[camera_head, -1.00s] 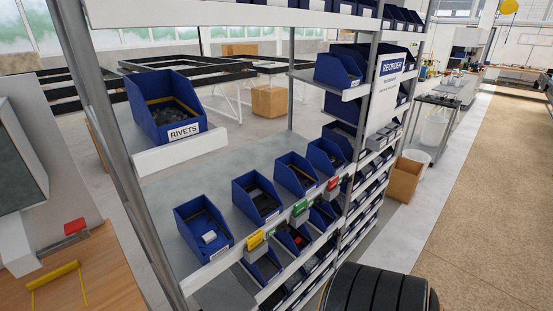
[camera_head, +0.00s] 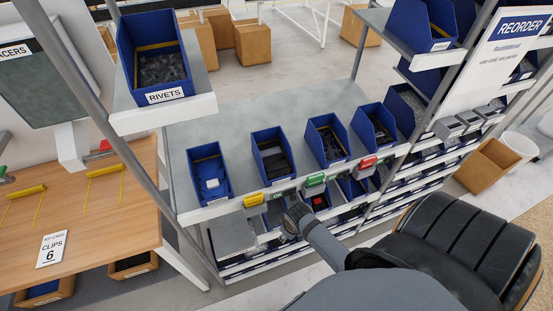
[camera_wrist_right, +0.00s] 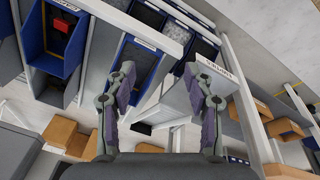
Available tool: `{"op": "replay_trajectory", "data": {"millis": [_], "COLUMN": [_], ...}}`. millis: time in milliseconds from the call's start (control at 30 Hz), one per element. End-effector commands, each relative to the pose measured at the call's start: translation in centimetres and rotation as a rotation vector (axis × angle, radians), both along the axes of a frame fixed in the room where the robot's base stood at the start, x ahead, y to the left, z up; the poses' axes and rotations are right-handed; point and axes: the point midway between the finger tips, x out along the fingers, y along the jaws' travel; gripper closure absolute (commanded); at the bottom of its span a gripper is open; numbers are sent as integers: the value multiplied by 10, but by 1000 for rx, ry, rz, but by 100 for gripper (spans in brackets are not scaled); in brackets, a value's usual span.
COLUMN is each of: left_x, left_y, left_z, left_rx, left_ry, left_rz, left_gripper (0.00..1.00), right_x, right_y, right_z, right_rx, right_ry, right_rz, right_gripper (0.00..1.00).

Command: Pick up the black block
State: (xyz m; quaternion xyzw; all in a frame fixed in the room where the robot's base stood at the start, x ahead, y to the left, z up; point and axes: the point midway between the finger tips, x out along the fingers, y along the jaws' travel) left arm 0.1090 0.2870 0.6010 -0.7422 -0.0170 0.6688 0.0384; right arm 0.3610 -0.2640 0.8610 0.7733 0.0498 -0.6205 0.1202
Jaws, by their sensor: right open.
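A black block (camera_head: 276,163) appears to lie in a blue bin (camera_head: 259,139), the second from the left on the middle shelf; its outline is hard to tell from the bin's dark inside. My right gripper (camera_head: 292,208) is low in front of that shelf, below the yellow, green and red tags, apart from the bin. In the right wrist view my right gripper (camera_wrist_right: 163,80) is open, with nothing between its fingers; dark-filled bins lie beyond it. I cannot make out the black block there. My left gripper is not in view.
A red block (camera_head: 320,201) sits in a lower bin and shows in the wrist view (camera_wrist_right: 63,24). The RIVETS shelf (camera_head: 165,114) juts out at upper left. A post (camera_head: 150,170) stands left of the bins. A wooden bench (camera_head: 90,225) is at left, a cardboard box (camera_head: 487,166) at right.

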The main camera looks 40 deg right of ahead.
Motion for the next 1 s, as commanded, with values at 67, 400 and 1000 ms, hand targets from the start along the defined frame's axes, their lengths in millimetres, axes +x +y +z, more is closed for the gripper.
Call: {"op": "replay_trajectory", "data": {"millis": [67,400,1000], "left_x": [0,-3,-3], "left_y": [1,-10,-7], "left_z": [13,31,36], "left_rx": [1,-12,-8], "left_ry": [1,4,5], "left_rz": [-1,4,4], "left_gripper": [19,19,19], "right_x": [10,68,144], "right_y": [3,-2,-44], "right_z": [48,185,285], "right_rx": [-7,-91,-164], "right_ry": [-14,34,144], "right_rz": [37,467,1078], "right_gripper": [47,47,47]}}
